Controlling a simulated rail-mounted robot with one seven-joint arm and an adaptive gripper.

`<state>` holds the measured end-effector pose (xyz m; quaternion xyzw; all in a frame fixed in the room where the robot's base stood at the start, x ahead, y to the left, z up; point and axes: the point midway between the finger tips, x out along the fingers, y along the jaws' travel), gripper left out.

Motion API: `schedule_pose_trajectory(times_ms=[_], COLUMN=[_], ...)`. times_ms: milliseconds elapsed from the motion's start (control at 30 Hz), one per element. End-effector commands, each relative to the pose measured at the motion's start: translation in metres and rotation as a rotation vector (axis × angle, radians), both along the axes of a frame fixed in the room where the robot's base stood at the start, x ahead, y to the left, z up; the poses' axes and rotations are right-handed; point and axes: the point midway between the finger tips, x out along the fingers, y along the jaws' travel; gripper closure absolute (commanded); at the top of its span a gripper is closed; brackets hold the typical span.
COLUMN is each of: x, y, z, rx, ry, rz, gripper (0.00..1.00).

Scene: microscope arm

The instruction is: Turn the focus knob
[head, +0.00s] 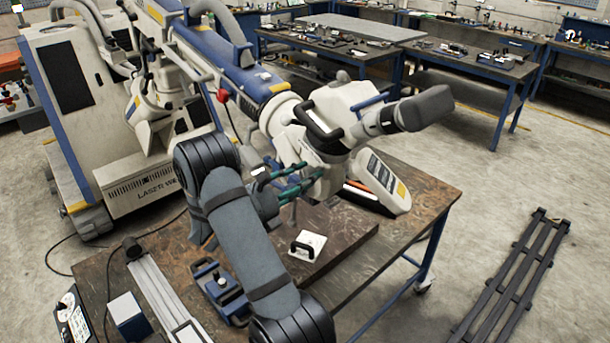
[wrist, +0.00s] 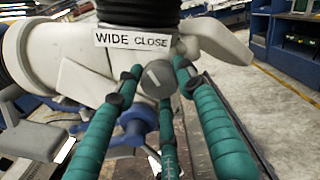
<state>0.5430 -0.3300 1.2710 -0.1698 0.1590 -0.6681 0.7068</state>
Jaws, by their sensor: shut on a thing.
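The grey focus knob (wrist: 158,76) sits on the pale microscope head, just below a "WIDE CLOSE" label, in the wrist view. My gripper (wrist: 157,84) has green-wrapped fingers with dark tips, and they are closed around the knob from several sides. In the head view my gripper (head: 318,178) reaches from the left to the underside of the microscope head (head: 335,110). The knob itself is hidden there behind the fingers and the head.
A blue part (wrist: 138,122) lies just below the fingers in the wrist view. The worktable (head: 425,190) below bears a white plate with a black handle (head: 303,250), a blue device (head: 222,290) and a pale rail (head: 160,290). A dark slatted rack (head: 515,270) lies on the floor.

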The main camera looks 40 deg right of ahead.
Motion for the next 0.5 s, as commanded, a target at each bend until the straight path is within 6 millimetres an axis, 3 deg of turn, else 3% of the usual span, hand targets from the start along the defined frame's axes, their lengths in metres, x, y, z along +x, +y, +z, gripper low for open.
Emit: schedule_pose_trajectory(times_ms=[300,333,500], x=[-0.004,-0.004,-0.0034], y=[-0.0004,-0.0004,-0.0005], z=[-0.0063,-0.0063,-0.0045], rx=[0.007,0.007,0.005], ry=[0.017,0.017,0.011], rz=[-0.008,-0.008,-0.009], gripper=[0.88,0.61,0.51])
